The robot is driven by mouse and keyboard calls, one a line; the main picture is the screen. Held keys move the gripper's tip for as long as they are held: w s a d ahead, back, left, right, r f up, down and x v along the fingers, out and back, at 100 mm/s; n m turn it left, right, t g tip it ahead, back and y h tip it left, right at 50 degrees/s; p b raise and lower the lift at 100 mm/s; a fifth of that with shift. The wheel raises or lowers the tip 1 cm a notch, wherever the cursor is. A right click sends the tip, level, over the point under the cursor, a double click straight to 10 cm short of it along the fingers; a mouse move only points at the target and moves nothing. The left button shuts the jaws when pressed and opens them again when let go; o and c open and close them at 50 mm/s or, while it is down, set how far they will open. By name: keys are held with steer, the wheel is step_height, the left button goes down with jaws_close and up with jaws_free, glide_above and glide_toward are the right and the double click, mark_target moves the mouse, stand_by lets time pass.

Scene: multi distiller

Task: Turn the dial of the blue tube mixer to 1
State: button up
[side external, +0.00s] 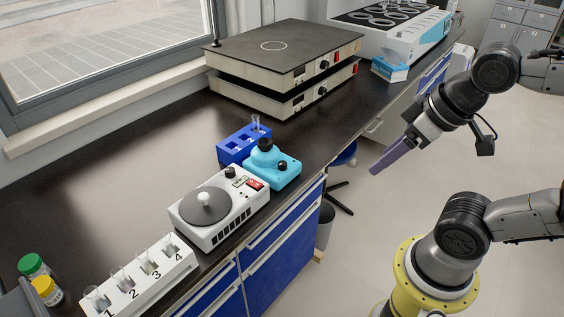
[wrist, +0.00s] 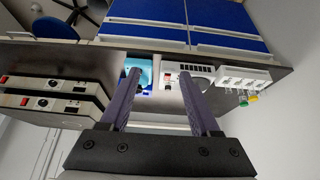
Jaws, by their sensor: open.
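The blue tube mixer (side external: 272,174) sits near the bench's front edge, with a black cup-like top and a small black dial (side external: 285,171) on its front right. The number at the dial is too small to read. My gripper (side external: 376,168) is in the air to the right of the mixer, beyond the bench edge, its purple fingers pointing down and left. It is open and empty. In the wrist view, the mixer (wrist: 143,74) appears beside the left finger, between the fingertips (wrist: 160,74); the finger hides part of it.
A blue tube rack (side external: 236,147) with a tube stands behind the mixer. A white centrifuge-like device (side external: 217,218) is close in front. Two stacked hotplates (side external: 285,50) stand behind. A white numbered tube holder (side external: 150,280) and capped bottles are at the lower left.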

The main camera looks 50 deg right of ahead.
steer(key=w+r+n, duration=0.4)
steer(key=w+r, duration=0.2)
steer(key=n+g, duration=0.3)
steer(key=g, duration=0.2)
glide_above(283, 163)
step_height(283, 163, down, 13)
step_height(283, 163, down, 14)
steer(key=shift+f, duration=0.1)
steer(key=shift+c, duration=0.3)
jaws_close()
